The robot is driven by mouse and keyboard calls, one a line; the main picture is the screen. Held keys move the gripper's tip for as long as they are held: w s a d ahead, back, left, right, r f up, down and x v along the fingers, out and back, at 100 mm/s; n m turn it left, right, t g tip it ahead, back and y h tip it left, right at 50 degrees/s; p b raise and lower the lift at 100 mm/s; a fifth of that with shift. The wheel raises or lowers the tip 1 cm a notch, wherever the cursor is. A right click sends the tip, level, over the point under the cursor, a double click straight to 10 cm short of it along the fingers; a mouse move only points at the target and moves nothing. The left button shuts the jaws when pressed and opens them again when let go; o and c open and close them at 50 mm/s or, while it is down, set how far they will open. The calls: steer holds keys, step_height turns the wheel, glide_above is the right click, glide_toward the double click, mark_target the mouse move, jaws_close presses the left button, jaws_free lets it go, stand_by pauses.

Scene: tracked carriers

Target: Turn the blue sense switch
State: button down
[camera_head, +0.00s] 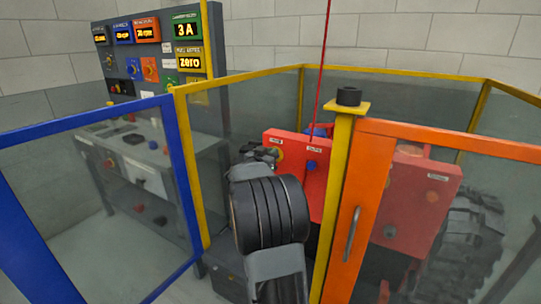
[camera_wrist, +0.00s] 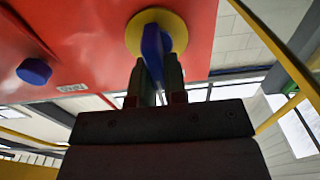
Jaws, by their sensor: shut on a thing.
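A blue switch handle (camera_wrist: 152,50) stands on a round yellow plate (camera_wrist: 174,25) on a red panel in the wrist view. My gripper (camera_wrist: 156,78) is shut on this handle, with one finger on each side. In the head view my gripper (camera_head: 268,157) reaches the left part of the red panel (camera_head: 325,190). The yellow plate (camera_head: 279,153) shows there beside it, and the handle is mostly hidden. A second blue knob (camera_head: 311,165) sits to its right on the panel, apart from my gripper; it also shows in the wrist view (camera_wrist: 34,71).
A yellow post (camera_head: 341,200) and an orange gate (camera_head: 366,210) with a handle stand right of my arm. A blue-framed glass panel (camera_head: 176,160) stands left. Behind it are a console desk (camera_head: 140,165) and a display board (camera_head: 216,60). A red cable (camera_head: 321,70) hangs above the panel.

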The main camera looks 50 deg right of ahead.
steer(key=shift+m, duration=0.4)
steer(key=m+b, duration=0.2)
steer(key=m, duration=0.2)
steer(key=s+f+m+b, duration=0.1)
steer(key=m+b, duration=0.2)
steer(key=m, duration=0.1)
steer(key=m+b, duration=0.3)
steer(key=m, duration=0.1)
steer(key=shift+s+d+f+m, duration=0.2)
steer(key=shift+s+m, duration=0.15)
steer(key=shift+m, duration=0.05)
steer(key=shift+f+m+b, duration=0.2)
steer(key=shift+m+b, duration=1.25)
steer(key=shift+m, duration=0.55)
steer(key=c, duration=1.2)
jaws_free()
steer(key=shift+o, duration=0.2)
